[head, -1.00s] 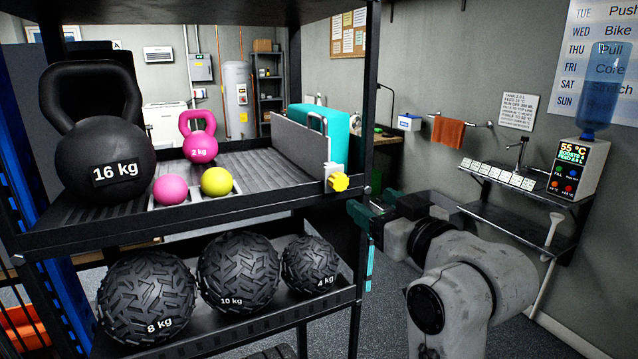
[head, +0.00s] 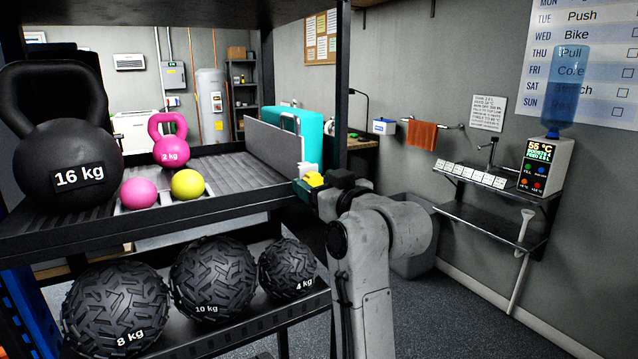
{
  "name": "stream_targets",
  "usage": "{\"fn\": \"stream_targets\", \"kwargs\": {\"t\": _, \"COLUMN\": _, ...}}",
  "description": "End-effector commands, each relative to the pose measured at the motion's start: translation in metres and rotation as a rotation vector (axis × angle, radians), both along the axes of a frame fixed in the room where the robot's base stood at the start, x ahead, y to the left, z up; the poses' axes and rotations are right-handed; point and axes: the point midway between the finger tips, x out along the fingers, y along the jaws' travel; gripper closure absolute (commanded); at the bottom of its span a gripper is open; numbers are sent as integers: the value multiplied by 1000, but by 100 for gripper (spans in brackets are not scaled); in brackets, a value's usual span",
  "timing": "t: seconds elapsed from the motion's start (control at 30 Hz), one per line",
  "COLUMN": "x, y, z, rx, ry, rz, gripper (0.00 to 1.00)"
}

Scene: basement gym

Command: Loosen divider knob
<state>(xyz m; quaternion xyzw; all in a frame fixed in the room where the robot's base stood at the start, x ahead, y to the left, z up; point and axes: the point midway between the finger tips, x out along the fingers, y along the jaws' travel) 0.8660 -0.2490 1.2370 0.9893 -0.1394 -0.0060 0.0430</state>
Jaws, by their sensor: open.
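The yellow divider knob (head: 315,179) sits at the front right of the upper shelf, at the near end of the grey divider panel (head: 272,143). It is partly hidden by my gripper. My gripper (head: 309,188) is open at the knob, with its dark teal fingers close around or beside it. I cannot tell whether they touch it. My arm comes in from the lower right and hides part of the fingers.
The upper shelf holds a 16 kg kettlebell (head: 62,140), a pink 2 kg kettlebell (head: 169,142), a pink ball (head: 138,193) and a yellow ball (head: 187,184). A turquoise case (head: 312,133) stands right of the divider. A black shelf post (head: 341,85) rises close to my gripper.

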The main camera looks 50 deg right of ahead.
Motion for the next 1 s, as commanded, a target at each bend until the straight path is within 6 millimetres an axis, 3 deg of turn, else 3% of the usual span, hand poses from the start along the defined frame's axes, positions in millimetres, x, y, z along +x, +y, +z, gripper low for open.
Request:
{"fn": "stream_targets", "kwargs": {"t": 0.2, "x": 0, "y": 0, "z": 0, "rx": 0, "ry": 0, "rz": 0, "gripper": 33}}
{"fn": "stream_targets", "kwargs": {"t": 0.8, "x": 0, "y": 0, "z": 0, "rx": 0, "ry": 1, "rz": 0, "gripper": 89}}
{"fn": "stream_targets", "kwargs": {"t": 1.0, "x": 0, "y": 0, "z": 0, "rx": -15, "ry": 5, "rz": 0, "gripper": 89}}
